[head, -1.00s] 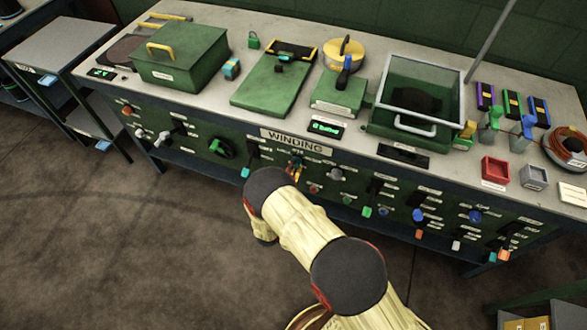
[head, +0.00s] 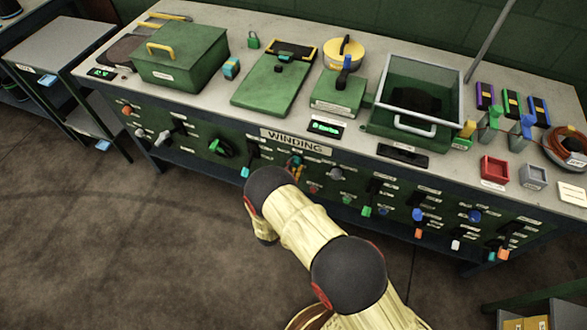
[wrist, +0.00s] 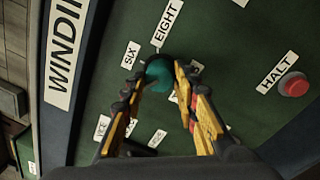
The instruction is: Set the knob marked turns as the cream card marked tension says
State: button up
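In the wrist view my gripper (wrist: 163,72) has one yellow-and-black finger on each side of a round teal knob (wrist: 159,76) on the green panel. The fingertips lie close to the knob's sides; I cannot tell whether they press on it. Labels SIX (wrist: 130,55) and EIGHT (wrist: 167,23) stand around the knob; other labels are partly hidden by the fingers. I cannot read a label saying turns. In the head view my gripper (head: 296,168) is at the panel under the WINDING sign, mostly behind my arm. A cream card (head: 572,194) lies at the bench's right end, its writing unreadable.
A red HALT button (wrist: 293,84) sits right of the knob in the wrist view. In the head view several knobs and levers line the panel, and a lit display (head: 326,128) stands above the WINDING sign (head: 297,142).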

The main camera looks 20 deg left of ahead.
jog(key=o, duration=0.4)
jog(key=shift+o, duration=0.2)
jog(key=s+f, duration=0.1)
jog(key=s, duration=1.1)
jog(key=shift+a, duration=0.3)
dwell(0.3)
